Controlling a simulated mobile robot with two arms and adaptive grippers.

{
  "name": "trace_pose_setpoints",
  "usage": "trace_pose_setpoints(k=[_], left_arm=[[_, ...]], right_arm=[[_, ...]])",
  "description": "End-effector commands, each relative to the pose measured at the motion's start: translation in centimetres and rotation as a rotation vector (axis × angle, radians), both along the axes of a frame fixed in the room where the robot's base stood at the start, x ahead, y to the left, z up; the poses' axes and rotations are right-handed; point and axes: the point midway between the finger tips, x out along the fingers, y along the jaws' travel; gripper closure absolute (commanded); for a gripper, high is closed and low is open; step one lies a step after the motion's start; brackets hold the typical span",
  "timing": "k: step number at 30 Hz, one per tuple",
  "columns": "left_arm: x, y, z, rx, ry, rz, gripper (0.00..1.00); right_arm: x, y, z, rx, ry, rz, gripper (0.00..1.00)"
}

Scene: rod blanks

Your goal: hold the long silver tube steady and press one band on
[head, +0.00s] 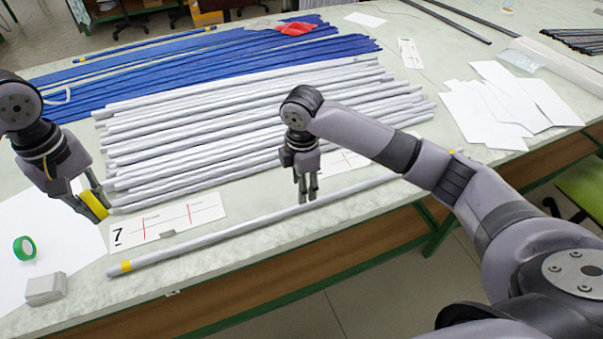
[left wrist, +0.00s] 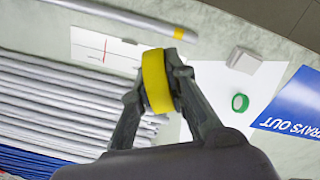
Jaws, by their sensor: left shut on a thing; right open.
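The long silver tube (head: 235,228) lies along the front of the table, with a yellow band (head: 126,266) near its left end. A small yellow patch (head: 452,152) shows near its far right end, partly behind my right arm. My left gripper (head: 97,206) is shut on a yellow ring-shaped band (left wrist: 157,83), held above the table behind the tube's left end. The tube's banded end (left wrist: 165,28) also shows in the left wrist view, apart from the held band. My right gripper (head: 307,197) is open, fingers down at the tube's middle; whether they touch it is unclear.
Many silver tubes (head: 250,120) and blue rods (head: 200,62) lie behind. A card marked 7 (head: 168,220) lies behind the tube. A green tape roll (head: 24,248) and grey block (head: 45,288) sit at left. White sheets (head: 500,105) lie at right.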

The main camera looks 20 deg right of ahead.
Motion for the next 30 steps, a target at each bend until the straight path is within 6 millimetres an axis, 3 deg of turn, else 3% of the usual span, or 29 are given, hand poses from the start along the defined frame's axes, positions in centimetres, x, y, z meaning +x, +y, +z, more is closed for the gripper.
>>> trace_pose_setpoints(k=[6,12,25,30], left_arm=[[0.0,0.0,0.0,0.000,0.000,0.000,1.00],[0.0,0.0,0.0,0.000,0.000,0.000,1.00],[0.0,0.0,0.0,0.000,0.000,0.000,1.00],[0.0,0.0,0.0,0.000,0.000,0.000,1.00]], right_arm=[[-0.1,0.0,-4.3,0.000,0.004,-0.001,0.58],[-0.1,0.1,-6.7,0.001,0.002,-0.001,0.58],[0.0,0.0,-7.6,0.000,0.000,0.000,0.58],[0.0,0.0,-7.6,0.000,0.000,-0.001,0.69]])
